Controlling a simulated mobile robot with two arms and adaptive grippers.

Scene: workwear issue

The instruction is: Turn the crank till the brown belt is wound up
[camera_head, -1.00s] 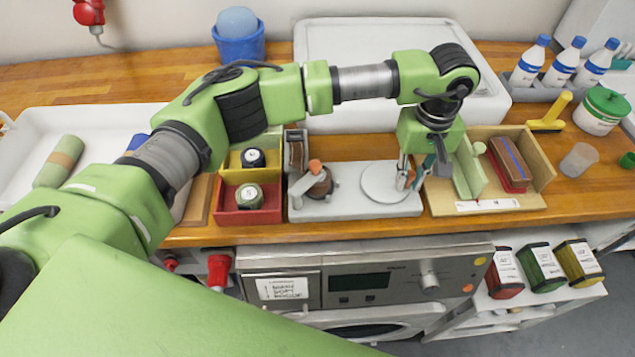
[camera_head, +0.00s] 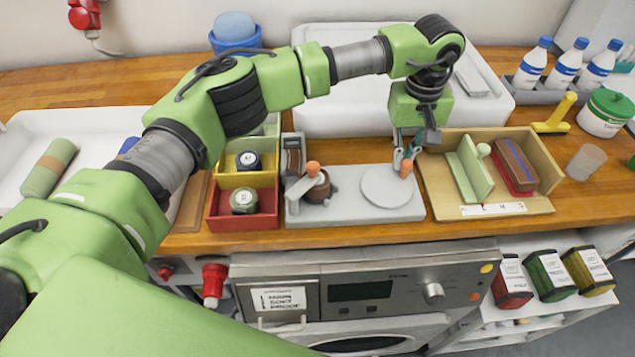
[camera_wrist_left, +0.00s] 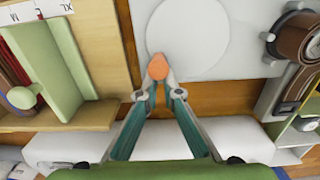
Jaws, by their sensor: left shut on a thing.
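A grey winder base (camera_head: 345,207) stands near the counter's front edge. A round pale disc (camera_head: 386,187) lies at its right, also clear in the wrist view (camera_wrist_left: 187,32). My left gripper (camera_head: 404,162) is shut on an orange knob (camera_head: 406,170) at the disc's far right rim; the knob shows between the fingertips in the wrist view (camera_wrist_left: 157,68). The brown belt is partly coiled (camera_head: 319,190) at the base's left. A length of it (camera_head: 293,163) runs back along a grey channel. My right gripper is not in view.
Red (camera_head: 231,222) and yellow (camera_head: 264,181) bins with rolls stand left of the winder. A wooden tray (camera_head: 540,205) with a green divider and a brown rolled belt stands close at the right. A white tub (camera_head: 325,125) is behind.

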